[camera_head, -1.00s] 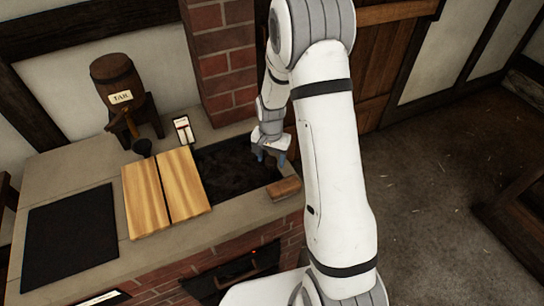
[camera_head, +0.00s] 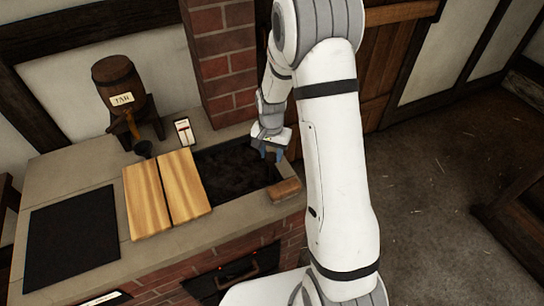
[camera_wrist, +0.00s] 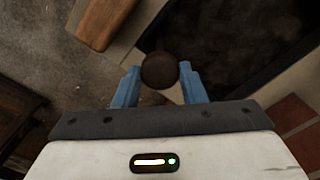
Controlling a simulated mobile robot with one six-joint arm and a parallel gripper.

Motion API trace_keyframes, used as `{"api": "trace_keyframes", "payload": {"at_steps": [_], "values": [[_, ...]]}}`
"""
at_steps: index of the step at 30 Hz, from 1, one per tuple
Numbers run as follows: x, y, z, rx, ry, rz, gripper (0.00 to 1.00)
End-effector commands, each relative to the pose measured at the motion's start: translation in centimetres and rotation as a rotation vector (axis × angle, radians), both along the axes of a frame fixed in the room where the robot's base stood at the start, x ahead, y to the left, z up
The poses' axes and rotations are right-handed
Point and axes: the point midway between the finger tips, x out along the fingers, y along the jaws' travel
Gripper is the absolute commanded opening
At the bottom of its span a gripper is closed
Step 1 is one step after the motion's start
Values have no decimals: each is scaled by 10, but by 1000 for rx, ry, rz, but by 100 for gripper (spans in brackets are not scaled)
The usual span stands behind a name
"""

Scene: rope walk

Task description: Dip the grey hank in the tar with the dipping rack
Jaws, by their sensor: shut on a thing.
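My gripper (camera_head: 272,153) is over the back right corner of the dark tar trough (camera_head: 236,172). In the wrist view my blue fingers (camera_wrist: 160,88) are closed on a round brown knob (camera_wrist: 159,70). I cannot tell what the knob belongs to, so I cannot make out the dipping rack for sure. The trough's dark inside also shows behind the knob in the wrist view (camera_wrist: 225,40). I cannot pick out the grey hank in either view.
Two pale boards (camera_head: 168,193) lie left of the trough, with a black mat (camera_head: 72,240) beyond. A keg marked TAR (camera_head: 120,82) stands behind. A wooden block (camera_head: 285,189) lies on the right rim. The brick chimney (camera_head: 226,60) rises close behind the trough.

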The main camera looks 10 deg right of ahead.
Motion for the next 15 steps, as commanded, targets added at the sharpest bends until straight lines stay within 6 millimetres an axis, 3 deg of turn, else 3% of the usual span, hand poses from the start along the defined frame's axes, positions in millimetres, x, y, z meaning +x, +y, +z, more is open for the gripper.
{"api": "trace_keyframes", "payload": {"at_steps": [1,6,15], "values": [[3,0,21,0,-11,0,0],[3,0,52,1,-10,0,0],[3,0,60,1,-10,-1,0]]}}
